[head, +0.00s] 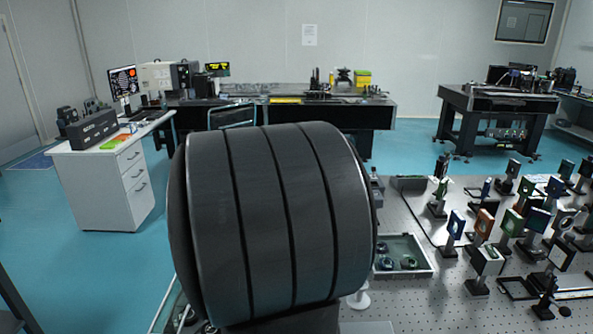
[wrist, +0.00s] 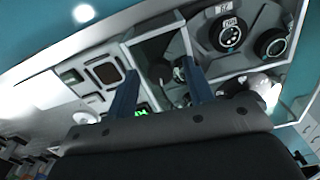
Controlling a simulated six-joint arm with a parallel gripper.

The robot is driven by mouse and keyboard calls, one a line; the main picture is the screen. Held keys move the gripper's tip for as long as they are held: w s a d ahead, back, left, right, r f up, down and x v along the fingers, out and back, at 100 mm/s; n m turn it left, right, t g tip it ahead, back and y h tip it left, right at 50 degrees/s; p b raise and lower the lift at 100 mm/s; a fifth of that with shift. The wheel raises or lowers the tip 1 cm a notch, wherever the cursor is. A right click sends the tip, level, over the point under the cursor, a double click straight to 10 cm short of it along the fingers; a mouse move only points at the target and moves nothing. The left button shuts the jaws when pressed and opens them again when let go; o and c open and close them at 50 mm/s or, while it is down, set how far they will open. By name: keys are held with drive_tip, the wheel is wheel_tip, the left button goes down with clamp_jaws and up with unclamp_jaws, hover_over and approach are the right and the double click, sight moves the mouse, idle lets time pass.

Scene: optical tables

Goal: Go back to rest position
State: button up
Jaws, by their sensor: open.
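My gripper (wrist: 159,72) shows in the wrist view with its two dark blue fingers apart and nothing held between them. Below the fingers is a grey compartment tray (wrist: 184,48) with round dark parts (wrist: 230,36) on its right side. I cannot tell the height of the fingers above the tray. In the head view my own large dark arm link fills the middle foreground, and the gripper is not visible there. The tray (head: 428,272) shows partly to the right of the link, with round parts (head: 408,263) in it.
The perforated optical table (head: 420,310) carries several mounted optics on the right, including a blue one (head: 456,225) and an orange one (head: 484,225). A white drawer cabinet (head: 105,190) stands left. Another optical table (head: 345,105) is behind. The blue floor between is open.

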drive_tip(key=shift+m, duration=1.5)
